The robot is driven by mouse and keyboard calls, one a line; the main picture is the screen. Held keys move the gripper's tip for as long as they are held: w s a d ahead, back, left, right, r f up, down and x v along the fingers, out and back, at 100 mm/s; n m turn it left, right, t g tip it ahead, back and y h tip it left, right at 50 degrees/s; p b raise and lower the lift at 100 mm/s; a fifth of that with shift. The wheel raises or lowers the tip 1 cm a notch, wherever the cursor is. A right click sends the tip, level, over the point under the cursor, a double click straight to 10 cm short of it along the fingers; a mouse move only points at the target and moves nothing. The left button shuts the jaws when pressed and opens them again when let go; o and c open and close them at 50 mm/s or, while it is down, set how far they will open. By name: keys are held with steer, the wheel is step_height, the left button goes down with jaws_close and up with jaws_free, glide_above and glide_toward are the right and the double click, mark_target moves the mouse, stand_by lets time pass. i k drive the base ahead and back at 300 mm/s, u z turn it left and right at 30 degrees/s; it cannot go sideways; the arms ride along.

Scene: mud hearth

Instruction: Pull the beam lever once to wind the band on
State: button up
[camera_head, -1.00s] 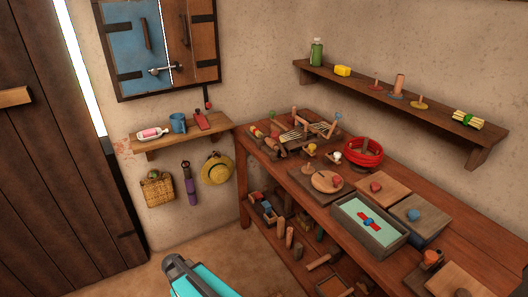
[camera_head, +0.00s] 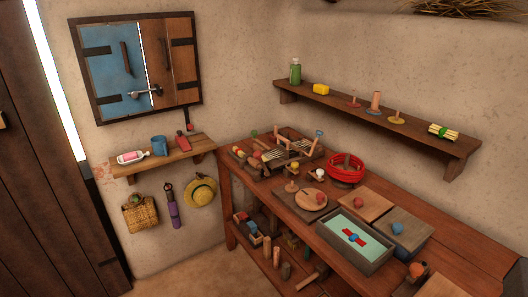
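A small wooden loom (camera_head: 290,154) with pale strands across it stands at the far left end of the workbench. An upright stick with a blue top (camera_head: 319,135) rises at its right side. It looks like a lever, but I cannot tell for sure that it is the beam lever. A thin stick with a green top (camera_head: 254,134) rises behind the loom's left end. The band on the loom is too small to make out. My gripper is not in view.
The workbench (camera_head: 455,262) also carries a red coil (camera_head: 346,167), a round wooden board (camera_head: 313,199), and a tray with a pale green inside (camera_head: 352,236). A wall shelf (camera_head: 455,145) hangs above it. A small shelf (camera_head: 190,154) is left of the bench.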

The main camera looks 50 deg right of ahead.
mark_target(257, 154)
steer(key=z, duration=1.1)
steer(key=k, duration=0.25)
steer(key=u, duration=1.5)
steer(key=i, duration=0.5)
steer(key=u, duration=0.05)
